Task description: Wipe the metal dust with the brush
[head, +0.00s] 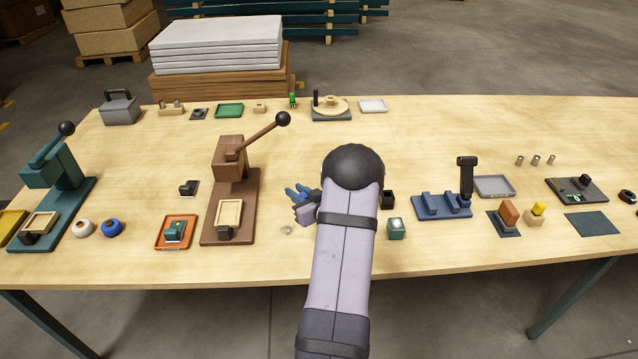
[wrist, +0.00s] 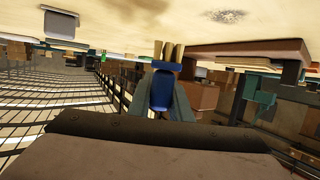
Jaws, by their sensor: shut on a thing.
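My gripper (wrist: 162,88) is shut on a brush (wrist: 161,92) with a blue body and tan bristles (wrist: 169,52). The bristles point toward the pale wooden tabletop, which fills the top of the wrist view. The metal dust (wrist: 229,16) is a speckled grey patch on that tabletop, to the right of the bristles. In the head view the dust is a faint patch (head: 287,230), just below and left of my gripper (head: 299,194). My arm hides much of the gripper there, and I cannot make out the bristles. Contact with the table cannot be told.
A brown lever press (head: 230,185) and an orange tray (head: 175,232) stand left of the dust. A green block (head: 396,229) and a blue rack (head: 441,207) stand to the right. The table's front edge is close below the dust. Bare wood lies behind my gripper.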

